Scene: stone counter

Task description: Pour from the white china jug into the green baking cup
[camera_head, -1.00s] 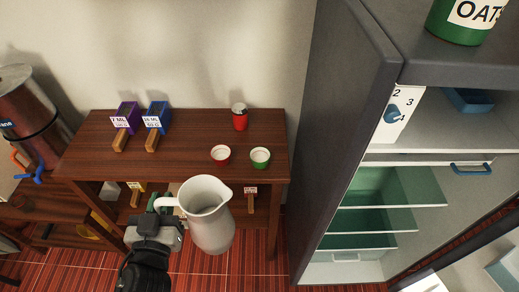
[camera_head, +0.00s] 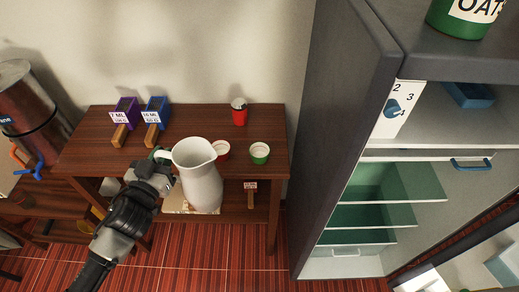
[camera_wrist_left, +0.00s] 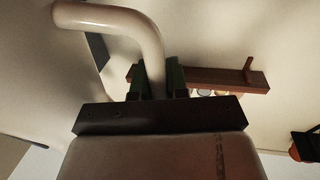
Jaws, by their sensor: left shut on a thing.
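The white china jug (camera_head: 202,178) is upright in front of the wooden table's front edge in the head view. My left gripper (camera_head: 158,160) is shut on its handle, at the jug's left side; the handle (camera_wrist_left: 148,45) also shows between the fingers in the left wrist view. The green baking cup (camera_head: 260,153) stands on the table near its front right, to the right of the jug and apart from it. What is inside the jug is hidden. My right gripper is in neither view.
A red cup (camera_head: 222,150) stands between jug and green cup, partly hidden by the jug. A taller red container (camera_head: 239,113) stands behind them. A grey fridge door (camera_head: 345,120) stands right of the table.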

